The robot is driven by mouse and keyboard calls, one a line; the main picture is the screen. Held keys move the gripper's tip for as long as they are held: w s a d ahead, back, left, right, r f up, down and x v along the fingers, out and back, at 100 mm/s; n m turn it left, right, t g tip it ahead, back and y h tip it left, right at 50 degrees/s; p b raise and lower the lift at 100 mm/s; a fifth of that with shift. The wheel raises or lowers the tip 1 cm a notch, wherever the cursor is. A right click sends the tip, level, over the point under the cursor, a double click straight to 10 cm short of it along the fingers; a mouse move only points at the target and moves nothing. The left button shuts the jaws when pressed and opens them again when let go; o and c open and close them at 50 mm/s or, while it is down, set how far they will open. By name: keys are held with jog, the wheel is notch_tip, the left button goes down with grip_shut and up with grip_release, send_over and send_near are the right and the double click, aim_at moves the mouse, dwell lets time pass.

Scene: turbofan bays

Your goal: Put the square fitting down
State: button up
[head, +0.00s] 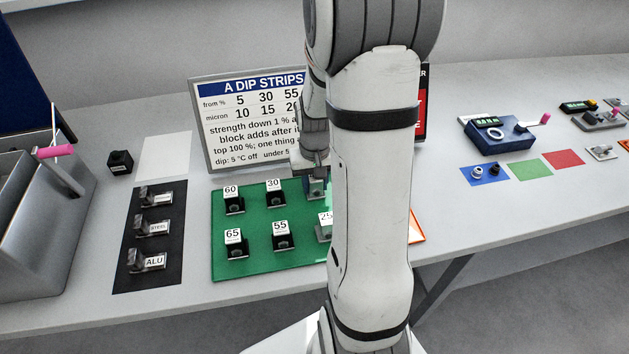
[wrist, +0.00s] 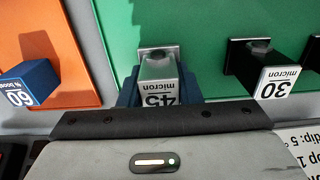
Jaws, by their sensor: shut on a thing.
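My gripper (wrist: 159,88) has its blue fingers shut on the square fitting (wrist: 158,68), a grey block marked "45 micron" with a square plate at its far end. In the head view my gripper (head: 314,174) is over the back of the green mat (head: 222,262), right of the block marked 30. The fitting shows there only as a small piece beside my arm. Whether its plate touches the mat, I cannot tell. My arm hides the mat's right part.
Black blocks marked 60 (head: 233,201), 30 (head: 274,195), 65 (head: 235,246) and 55 (head: 281,238) stand on the mat. In the wrist view, a blue block marked 60 (wrist: 28,85) is on an orange mat (wrist: 62,30). A sign (head: 240,125) stands behind.

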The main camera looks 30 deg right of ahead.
jog(key=shift+s, duration=0.1)
jog(key=shift+f, duration=0.1)
jog(key=o, duration=1.1)
jog(key=shift+o, duration=0.2)
